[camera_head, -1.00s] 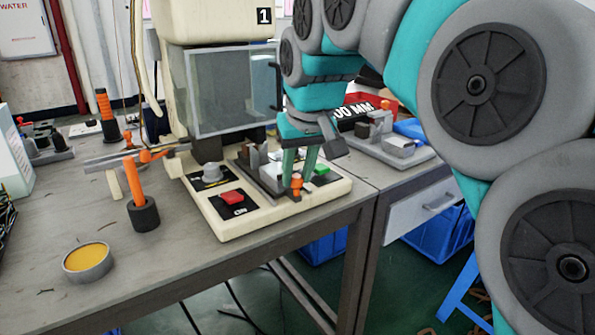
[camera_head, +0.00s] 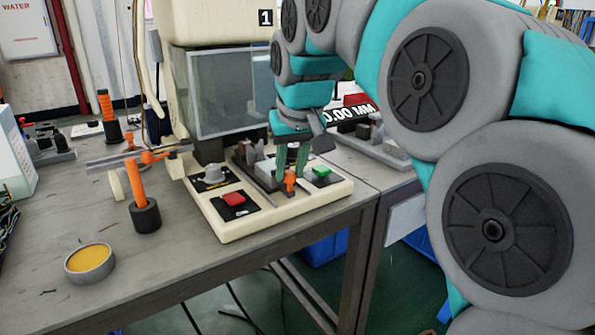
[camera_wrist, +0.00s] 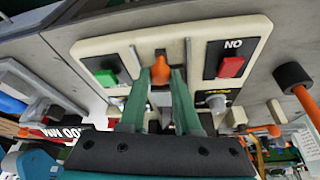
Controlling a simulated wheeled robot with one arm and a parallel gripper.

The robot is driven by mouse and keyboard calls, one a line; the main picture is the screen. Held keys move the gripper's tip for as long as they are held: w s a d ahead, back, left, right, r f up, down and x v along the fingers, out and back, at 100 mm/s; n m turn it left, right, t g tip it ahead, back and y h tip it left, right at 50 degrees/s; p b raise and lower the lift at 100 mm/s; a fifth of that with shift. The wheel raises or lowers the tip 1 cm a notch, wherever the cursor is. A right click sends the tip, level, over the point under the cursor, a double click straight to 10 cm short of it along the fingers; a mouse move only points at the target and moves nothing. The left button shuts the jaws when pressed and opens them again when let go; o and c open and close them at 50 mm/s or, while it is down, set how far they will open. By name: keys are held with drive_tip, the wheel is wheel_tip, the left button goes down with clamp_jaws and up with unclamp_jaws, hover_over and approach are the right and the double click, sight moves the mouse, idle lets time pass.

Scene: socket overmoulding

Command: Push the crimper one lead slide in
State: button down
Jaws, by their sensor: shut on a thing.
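The crimper one (camera_head: 240,110) is a cream machine with a clear guard and the label "1", standing on the bench. Its lead slide (camera_head: 259,166) is a grey slide on the cream base, with an orange knob (camera_head: 290,181) at its front end. My gripper (camera_head: 288,176) reaches down to this knob with its green fingers. In the wrist view my gripper (camera_wrist: 160,80) is shut on the orange knob (camera_wrist: 160,67), one finger on each side. The rear of the slide is partly hidden behind my fingers in the wrist view.
A red button (camera_head: 234,199) and a green button (camera_head: 321,171) flank the slide on the base. A second grey fixture (camera_head: 375,147) is at right.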

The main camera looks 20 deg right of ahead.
sight(269, 163)
drive_tip(key=w, duration=0.2)
drive_tip(key=w+a, duration=0.1)
drive_tip(key=w, duration=0.2)
drive_tip(key=w+a+p, duration=0.1)
drive_tip(key=w, duration=0.1)
drive_tip(key=shift+w+a, duration=0.15)
drive_tip(key=c, duration=0.6)
unclamp_jaws()
drive_tip(key=shift+v, duration=3.9)
